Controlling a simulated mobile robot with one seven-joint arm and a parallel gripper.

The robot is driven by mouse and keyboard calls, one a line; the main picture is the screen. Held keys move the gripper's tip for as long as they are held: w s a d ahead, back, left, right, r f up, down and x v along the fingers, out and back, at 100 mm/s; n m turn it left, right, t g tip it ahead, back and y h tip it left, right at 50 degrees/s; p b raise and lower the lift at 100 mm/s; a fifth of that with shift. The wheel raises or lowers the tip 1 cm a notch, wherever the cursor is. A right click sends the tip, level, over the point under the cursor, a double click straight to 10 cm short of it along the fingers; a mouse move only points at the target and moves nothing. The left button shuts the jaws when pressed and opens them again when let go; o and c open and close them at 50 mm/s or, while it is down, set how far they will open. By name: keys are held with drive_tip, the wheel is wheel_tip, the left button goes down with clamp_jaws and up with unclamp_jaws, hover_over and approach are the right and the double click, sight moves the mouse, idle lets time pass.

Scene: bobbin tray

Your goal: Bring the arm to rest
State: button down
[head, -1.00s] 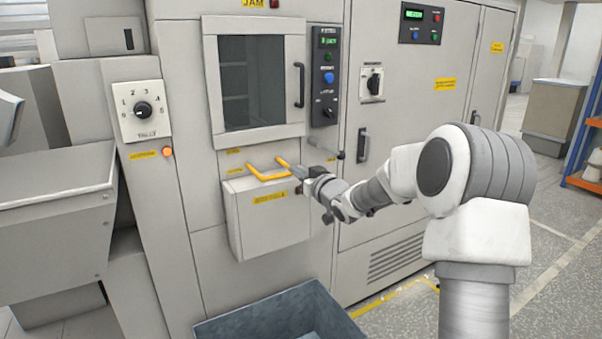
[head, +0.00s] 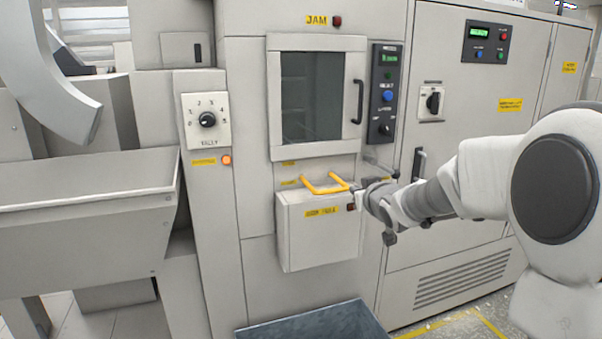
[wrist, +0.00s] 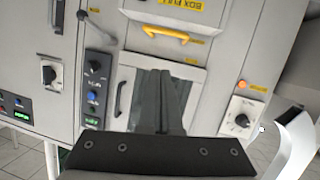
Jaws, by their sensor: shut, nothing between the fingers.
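My gripper (head: 355,191) shows small in the head view, just right of the yellow handle (head: 325,188) on the box front. I cannot tell there whether it touches the handle. In the wrist view its dark fingers (wrist: 161,75) are together, with nothing between them, and overlap the window door (wrist: 195,85) behind. The yellow handle also shows there (wrist: 165,34), beyond the fingertips and apart from them in the picture. My arm reaches in from the right of the head view, bent at a large white joint.
A grey box (head: 310,250) juts from the machine below the window door (head: 345,145). A blue-grey bin (head: 310,330) stands on the floor below it. A tally dial (head: 207,120) and a sloped hopper (head: 85,185) are at left. A door handle (head: 418,165) sits behind my arm.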

drive_tip(key=s+f+m+g+h+p, duration=0.2)
drive_tip(key=s+g, duration=0.7)
drive_tip(key=s, duration=3.1)
wheel_tip(320, 180, up, 9)
drive_tip(key=m+p, duration=0.1)
drive_tip(key=p, duration=0.9)
drive_tip(key=shift+w+a+r, duration=0.15)
drive_tip(key=shift+w+a, duration=0.15)
drive_tip(key=shift+a, duration=0.15)
